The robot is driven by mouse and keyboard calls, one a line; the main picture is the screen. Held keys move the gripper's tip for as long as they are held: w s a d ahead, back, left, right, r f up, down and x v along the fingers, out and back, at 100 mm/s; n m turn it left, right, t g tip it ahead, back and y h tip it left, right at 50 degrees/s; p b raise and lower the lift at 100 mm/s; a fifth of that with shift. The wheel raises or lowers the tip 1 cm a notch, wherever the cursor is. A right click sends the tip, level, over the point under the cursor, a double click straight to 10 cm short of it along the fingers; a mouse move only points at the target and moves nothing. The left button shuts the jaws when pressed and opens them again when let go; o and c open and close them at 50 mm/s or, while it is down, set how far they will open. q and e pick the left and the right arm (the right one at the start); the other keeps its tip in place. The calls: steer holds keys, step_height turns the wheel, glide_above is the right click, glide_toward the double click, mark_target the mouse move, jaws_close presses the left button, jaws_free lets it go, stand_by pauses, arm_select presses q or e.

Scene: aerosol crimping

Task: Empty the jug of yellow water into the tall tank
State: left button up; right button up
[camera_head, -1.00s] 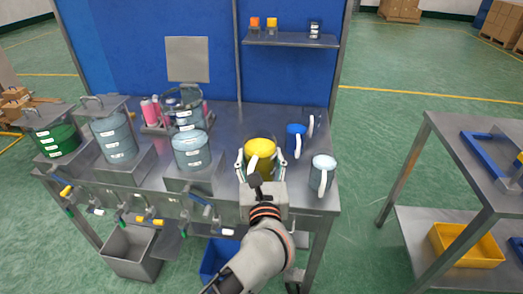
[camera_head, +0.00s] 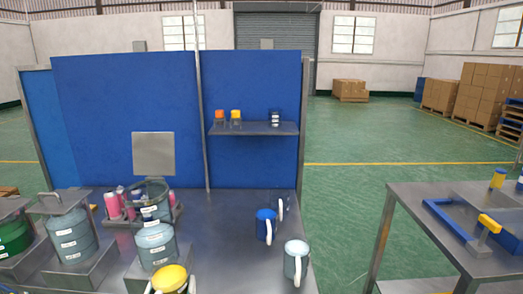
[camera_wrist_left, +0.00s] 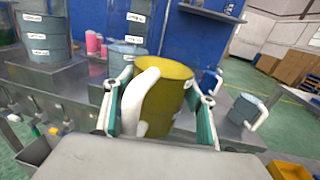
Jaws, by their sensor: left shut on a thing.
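The yellow jug (camera_head: 170,278) is at the bottom edge of the head view, in front of a pale grey tank (camera_head: 156,246); only its upper part shows. In the left wrist view, the jug (camera_wrist_left: 172,88) stands roughly upright between the fingers of my left gripper (camera_wrist_left: 160,118), its white handle towards me. The gripper is shut on the jug. Grey tanks stand at the left: one on a raised stand (camera_head: 72,238) and one at the back with a clear rim (camera_head: 152,208). I cannot tell which is the tall tank. My right gripper is out of view.
A blue jug (camera_head: 265,224) and a pale grey jug (camera_head: 296,260) stand on the right of the metal bench (camera_head: 225,235). A green tank (camera_head: 12,240) is at far left. Pink cans (camera_head: 113,207) stand near the back tank. A shelf (camera_head: 255,129) hangs on the blue panel.

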mark_target(154, 293)
arm_select(q)
steer(key=shift+m+h, duration=0.5)
steer(key=shift+h, duration=0.3)
steer(key=s+a, duration=0.3)
steer(key=shift+s+a+r, duration=0.1)
steer(key=shift+s+r, duration=0.2)
steer(key=shift+s, duration=0.1)
steer(key=shift+s+a+r+h, duration=0.2)
steer(key=shift+s+h, duration=0.1)
steer(key=shift+s, duration=0.2)
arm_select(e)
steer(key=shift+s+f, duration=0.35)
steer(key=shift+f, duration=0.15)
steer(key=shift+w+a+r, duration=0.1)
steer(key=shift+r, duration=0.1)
arm_select(q)
steer(key=shift+a, duration=0.15)
